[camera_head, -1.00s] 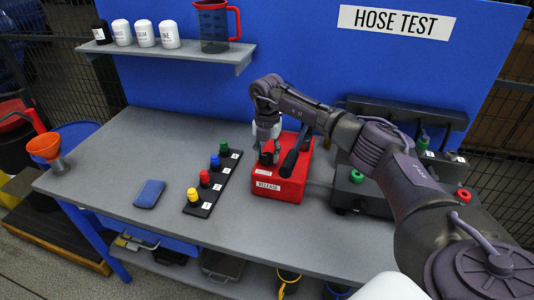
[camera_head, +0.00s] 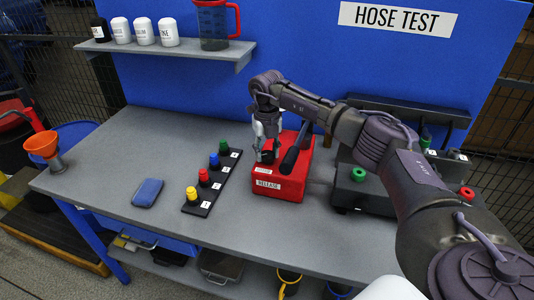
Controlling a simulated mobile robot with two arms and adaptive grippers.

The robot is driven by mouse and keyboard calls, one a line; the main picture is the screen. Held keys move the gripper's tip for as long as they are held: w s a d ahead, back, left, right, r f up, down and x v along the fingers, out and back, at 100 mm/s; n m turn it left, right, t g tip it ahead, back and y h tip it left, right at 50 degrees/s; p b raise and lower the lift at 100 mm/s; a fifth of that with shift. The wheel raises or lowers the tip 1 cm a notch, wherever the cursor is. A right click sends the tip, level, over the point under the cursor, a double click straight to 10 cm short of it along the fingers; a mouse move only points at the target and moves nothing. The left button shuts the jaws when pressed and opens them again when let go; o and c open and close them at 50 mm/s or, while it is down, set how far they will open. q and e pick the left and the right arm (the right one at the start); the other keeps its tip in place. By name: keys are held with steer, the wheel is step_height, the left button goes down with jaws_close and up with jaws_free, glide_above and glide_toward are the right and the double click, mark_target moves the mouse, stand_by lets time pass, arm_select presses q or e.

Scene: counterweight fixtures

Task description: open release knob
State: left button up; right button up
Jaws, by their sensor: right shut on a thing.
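The red release box (camera_head: 283,188) sits on the grey bench, with a white "RELEASE" label on its front and a dark lever (camera_head: 296,152) on its top. A small black release knob (camera_head: 268,157) is on the left part of its top, mostly covered by my gripper. My right gripper (camera_head: 267,150) points down from above and is shut on the release knob; the fingertips are small and partly hidden. My left gripper is not in view.
A black strip with yellow, red, blue and green knobs (camera_head: 212,183) lies left of the box. A blue pad (camera_head: 148,192) and an orange funnel (camera_head: 43,146) are farther left. A dark hose fixture (camera_head: 362,190) stands right. The front bench is clear.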

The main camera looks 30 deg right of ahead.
mark_target(267, 154)
steer(key=n+b, duration=0.1)
steer(key=n, duration=0.4)
steer(key=shift+n, duration=0.3)
steer(key=n, duration=0.5)
steer(key=shift+b, duration=0.35)
steer(key=shift+r, duration=0.1)
steer(key=o, duration=1.1)
steer(key=shift+o, duration=0.2)
step_height(267, 154, up, 12)
